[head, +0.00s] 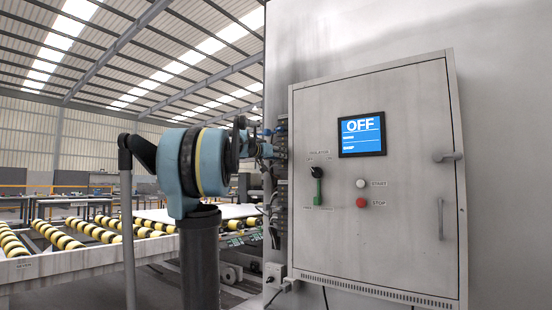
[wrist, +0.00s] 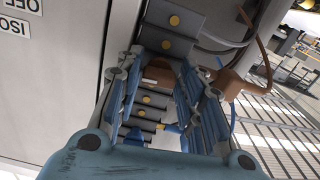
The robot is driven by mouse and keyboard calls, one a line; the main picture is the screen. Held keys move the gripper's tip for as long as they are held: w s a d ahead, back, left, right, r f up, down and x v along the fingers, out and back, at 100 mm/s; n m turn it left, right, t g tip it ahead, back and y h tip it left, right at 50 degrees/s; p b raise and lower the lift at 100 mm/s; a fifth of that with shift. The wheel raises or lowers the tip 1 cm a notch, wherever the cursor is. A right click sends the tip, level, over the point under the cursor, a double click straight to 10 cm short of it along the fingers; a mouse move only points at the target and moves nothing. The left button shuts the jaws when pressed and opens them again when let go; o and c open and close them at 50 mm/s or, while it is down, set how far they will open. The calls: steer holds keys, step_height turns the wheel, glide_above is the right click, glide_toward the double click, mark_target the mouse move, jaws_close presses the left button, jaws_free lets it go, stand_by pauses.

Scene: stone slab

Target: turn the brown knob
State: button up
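A brown piece (wrist: 160,74), likely the brown knob, shows between my gripper's fingers in the wrist view, in front of a column of dark grey blocks with yellow round centres. Only part of it is visible. My gripper (wrist: 162,68) is open, with one blue finger on each side of that piece; I cannot tell whether they touch it. In the head view my gripper (head: 268,146) is beside the cabinet's left edge, close to the dark blocks (head: 281,140). The brown knob cannot be made out there.
A larger brown fitting (wrist: 235,83) with a bent pipe is right of the fingers. A roller conveyor (head: 75,262) stands at left.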

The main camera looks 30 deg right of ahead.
steer(key=c, duration=0.8)
steer(key=shift+n, duration=0.6)
steer(key=shift+w, duration=0.1)
steer(key=o, duration=0.8)
steer(key=shift+a, duration=0.1)
